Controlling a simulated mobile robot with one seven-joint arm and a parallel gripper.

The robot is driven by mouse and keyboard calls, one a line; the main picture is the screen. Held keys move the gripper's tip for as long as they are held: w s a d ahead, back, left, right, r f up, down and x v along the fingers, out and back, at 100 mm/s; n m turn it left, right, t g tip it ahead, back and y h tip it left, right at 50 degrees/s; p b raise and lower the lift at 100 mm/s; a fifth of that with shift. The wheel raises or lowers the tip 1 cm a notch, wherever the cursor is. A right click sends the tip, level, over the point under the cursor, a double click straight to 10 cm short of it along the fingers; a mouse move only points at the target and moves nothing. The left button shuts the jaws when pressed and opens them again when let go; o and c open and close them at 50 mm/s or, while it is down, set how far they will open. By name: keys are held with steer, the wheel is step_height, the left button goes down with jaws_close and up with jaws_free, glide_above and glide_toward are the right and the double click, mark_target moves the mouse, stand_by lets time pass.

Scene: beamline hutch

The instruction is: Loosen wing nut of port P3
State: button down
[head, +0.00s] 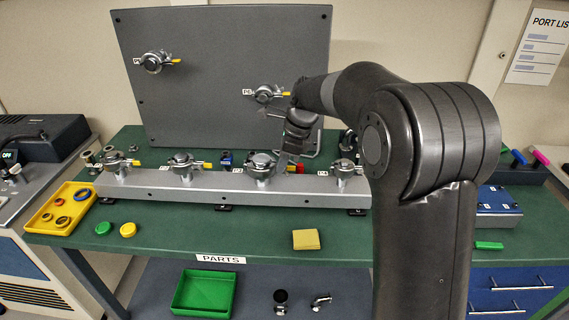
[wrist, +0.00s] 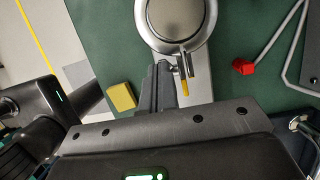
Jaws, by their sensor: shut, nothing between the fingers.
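Port P3 (head: 260,170) is a round silver clamped flange, third from the left on the grey rail. In the wrist view its clamp (wrist: 176,22) fills the top middle. The wing nut's yellow-tipped bolt (wrist: 184,84) sticks out from the clamp toward my gripper. My gripper (head: 283,163) is at the right side of P3 in the head view. In the wrist view its fingers (wrist: 164,72) are shut and empty, just left of the yellow-tipped bolt. I cannot tell whether they touch it. In the head view my gripper hides P3's wing nut.
Ports P2 (head: 183,165) and P4 (head: 345,168) flank P3 on the rail (head: 215,189). An upright grey panel (head: 215,60) with two more ports stands behind. A red plug (wrist: 243,67) is close by. A yellow block (head: 305,240) lies on the green bench, with clear room around it.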

steer(key=h, duration=0.1)
steer(key=a+h, duration=0.1)
steer(key=shift+h, duration=1.5)
steer(key=shift+a+f, duration=0.1)
